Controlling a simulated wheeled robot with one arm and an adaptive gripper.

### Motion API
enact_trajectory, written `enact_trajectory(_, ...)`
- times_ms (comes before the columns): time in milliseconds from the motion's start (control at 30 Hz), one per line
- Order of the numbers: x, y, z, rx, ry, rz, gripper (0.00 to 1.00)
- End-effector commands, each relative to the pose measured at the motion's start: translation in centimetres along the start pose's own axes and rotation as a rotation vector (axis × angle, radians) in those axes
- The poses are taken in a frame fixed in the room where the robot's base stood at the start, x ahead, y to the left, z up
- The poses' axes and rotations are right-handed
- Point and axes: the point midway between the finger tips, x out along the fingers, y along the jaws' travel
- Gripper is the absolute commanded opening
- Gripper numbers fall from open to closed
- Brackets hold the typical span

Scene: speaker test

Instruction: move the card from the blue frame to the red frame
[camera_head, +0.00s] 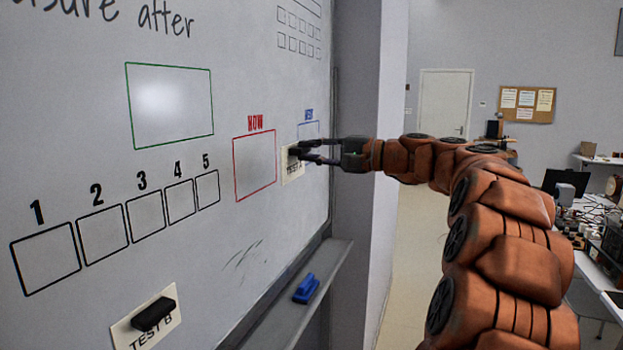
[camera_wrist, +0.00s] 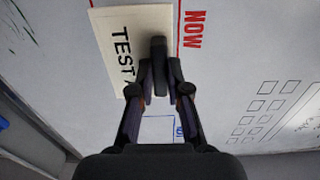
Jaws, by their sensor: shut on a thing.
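The TEST A card (camera_head: 292,172) is cream with a black handle, and my gripper (camera_head: 305,153) is shut on that handle. In the head view the card is between the red frame (camera_head: 235,168) and the blue frame (camera_head: 309,124), just right of the red one. In the wrist view the card (camera_wrist: 108,40) overlaps the red frame's edge lines (camera_wrist: 178,30). The blue frame (camera_wrist: 158,118) shows bare between the fingers of my gripper (camera_wrist: 161,92). I cannot tell whether the card touches the board.
A TEST B card (camera_head: 170,325) with a black handle is low on the whiteboard (camera_head: 60,150). A blue eraser (camera_head: 306,288) lies on the ledge (camera_head: 285,318). A green frame (camera_head: 170,103) and numbered black boxes (camera_head: 102,235) are empty. A cluttered table (camera_head: 597,262) stands at right.

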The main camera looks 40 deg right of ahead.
Motion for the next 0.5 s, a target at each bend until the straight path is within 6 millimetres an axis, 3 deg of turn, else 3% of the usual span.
enact_trajectory(100,0.0,1.2,0.0,-0.001,-0.001,-0.001,0.00)
enact_trajectory(500,1.9,1.0,0.0,-0.001,0.000,0.001,0.00)
